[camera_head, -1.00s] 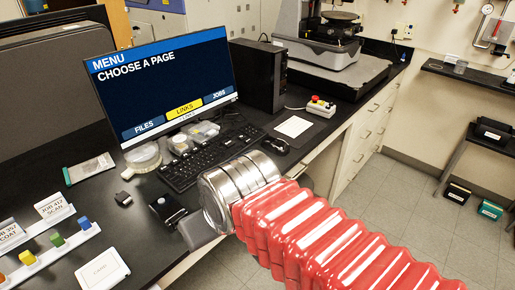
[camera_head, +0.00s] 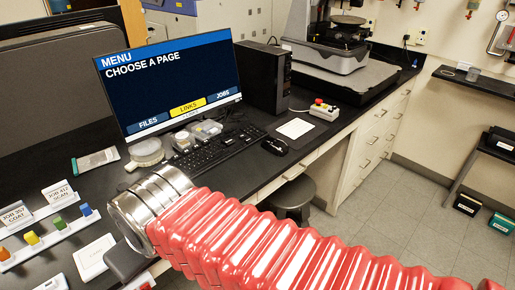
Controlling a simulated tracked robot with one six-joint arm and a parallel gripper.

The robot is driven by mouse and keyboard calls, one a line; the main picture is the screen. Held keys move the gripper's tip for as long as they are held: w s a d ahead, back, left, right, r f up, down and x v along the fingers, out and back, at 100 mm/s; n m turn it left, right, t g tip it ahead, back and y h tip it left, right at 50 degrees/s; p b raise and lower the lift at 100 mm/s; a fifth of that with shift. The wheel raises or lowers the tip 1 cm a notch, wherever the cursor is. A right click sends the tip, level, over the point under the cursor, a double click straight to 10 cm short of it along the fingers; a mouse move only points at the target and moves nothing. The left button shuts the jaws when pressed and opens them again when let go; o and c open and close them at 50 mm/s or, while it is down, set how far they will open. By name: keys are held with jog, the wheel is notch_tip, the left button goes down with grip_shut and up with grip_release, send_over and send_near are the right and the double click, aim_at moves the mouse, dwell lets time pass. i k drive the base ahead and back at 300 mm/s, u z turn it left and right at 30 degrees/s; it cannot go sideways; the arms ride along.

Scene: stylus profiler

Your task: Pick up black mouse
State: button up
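The black mouse (camera_head: 274,146) lies on the black bench to the right of the keyboard (camera_head: 210,155), just left of a white pad and near the front edge. Nothing covers it. My arm crosses the lower picture with red ribbed covering and a silver metal end. A dark grey part of my gripper (camera_head: 125,262) shows below that end at the lower left, far to the left of the mouse. Its fingertips are not clearly visible, so its opening cannot be judged.
A monitor (camera_head: 170,85) stands behind the keyboard, with a black computer tower (camera_head: 263,77) to its right. A button box (camera_head: 323,110) sits beyond the white pad (camera_head: 295,128). A stool (camera_head: 293,195) stands below the bench edge. Labelled blocks and cards crowd the lower left.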

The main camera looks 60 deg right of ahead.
aim_at(278, 147)
jog(key=u, duration=1.55)
jog(key=k, duration=0.75)
jog(key=z, duration=1.15)
jog(key=i, duration=0.75)
jog(key=u, duration=0.05)
